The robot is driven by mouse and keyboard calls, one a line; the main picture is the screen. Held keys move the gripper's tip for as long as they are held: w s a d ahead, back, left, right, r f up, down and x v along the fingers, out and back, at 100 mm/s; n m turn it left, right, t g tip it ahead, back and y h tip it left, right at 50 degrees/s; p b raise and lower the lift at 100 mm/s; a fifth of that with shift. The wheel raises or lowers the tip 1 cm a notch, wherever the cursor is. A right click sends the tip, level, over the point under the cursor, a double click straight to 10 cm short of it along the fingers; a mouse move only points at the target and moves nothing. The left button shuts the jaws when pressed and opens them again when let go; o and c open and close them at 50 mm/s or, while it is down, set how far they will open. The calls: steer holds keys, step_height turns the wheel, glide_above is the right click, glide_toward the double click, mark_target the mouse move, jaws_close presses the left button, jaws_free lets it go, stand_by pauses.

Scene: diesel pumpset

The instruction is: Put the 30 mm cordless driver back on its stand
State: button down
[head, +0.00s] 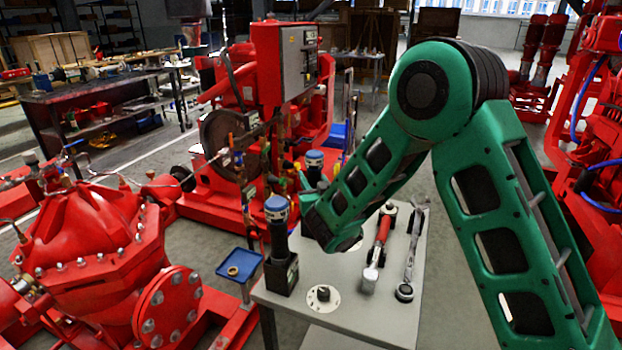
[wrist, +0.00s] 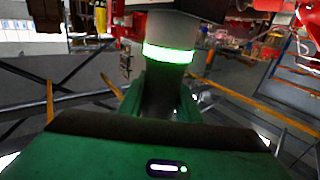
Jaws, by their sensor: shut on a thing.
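In the wrist view a cylinder with a wide grey top, a lit green ring and a dark lower body, which looks like the cordless driver (wrist: 170,50), stands behind the green housing of my gripper (wrist: 170,100). Green parts flank its dark body. The fingertips are not clearly seen. In the head view my forearm hides the gripper. A blue-topped tool (head: 314,158) shows just left of the forearm's end, its lower part hidden. A similar blue-topped tool (head: 276,208) stands upright in a black block (head: 281,273) at the table's left edge. No size marking is readable.
The grey table (head: 345,322) also bears a white disc with a dark centre (head: 323,295), a red-handled tool (head: 382,235) and a long wrench (head: 410,255). Red pump machinery (head: 90,240) stands left, with a small blue tray (head: 239,264) beside the table.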

steer(key=shift+f, duration=0.55)
steer(key=c, duration=1.2)
jaws_free()
steer(key=shift+f, duration=0.1)
steer(key=shift+v, duration=5.2)
